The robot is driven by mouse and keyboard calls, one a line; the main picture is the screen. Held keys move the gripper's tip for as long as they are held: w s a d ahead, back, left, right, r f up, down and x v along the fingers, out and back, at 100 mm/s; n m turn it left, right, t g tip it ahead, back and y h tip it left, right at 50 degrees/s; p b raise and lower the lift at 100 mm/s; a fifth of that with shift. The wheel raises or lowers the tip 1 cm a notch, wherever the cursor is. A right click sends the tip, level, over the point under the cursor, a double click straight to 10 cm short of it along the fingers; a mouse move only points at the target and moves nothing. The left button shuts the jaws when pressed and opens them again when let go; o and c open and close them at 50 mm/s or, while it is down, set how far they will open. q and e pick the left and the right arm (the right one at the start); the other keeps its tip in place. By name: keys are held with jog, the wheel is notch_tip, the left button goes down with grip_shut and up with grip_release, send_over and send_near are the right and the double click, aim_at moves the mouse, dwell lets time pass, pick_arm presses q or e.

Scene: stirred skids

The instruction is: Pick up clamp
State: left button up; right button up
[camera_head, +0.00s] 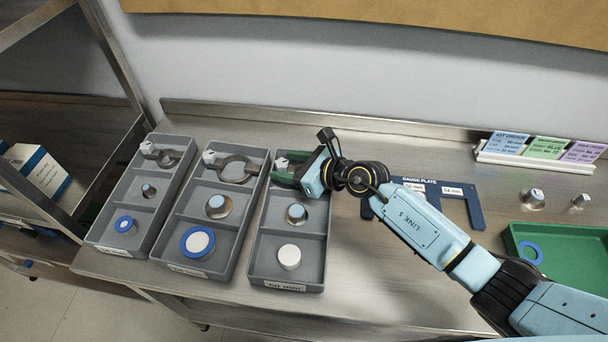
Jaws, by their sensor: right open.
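Three grey trays stand on the steel bench, each with a clamp in its back compartment. One clamp (161,153) is in the left tray (118,205), and a larger one (232,167) is in the middle tray (196,228). In the right tray (262,232), a clamp (281,162) is mostly hidden by my right gripper; its pale wing nut shows. My right gripper (285,172) is open, with its green fingers at this clamp in the back compartment. I cannot tell whether they touch it. My left gripper is out of view.
The trays also hold metal fittings and blue rings; a white cap (289,257) is in the right tray. A blue gauge plate (473,207) lies under my right arm. A green tray (580,262), two metal fittings and a card holder (520,160) are at right. A shelf rack stands left.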

jog(key=c, duration=1.1)
grip_shut()
jog(key=shift+r, duration=0.1)
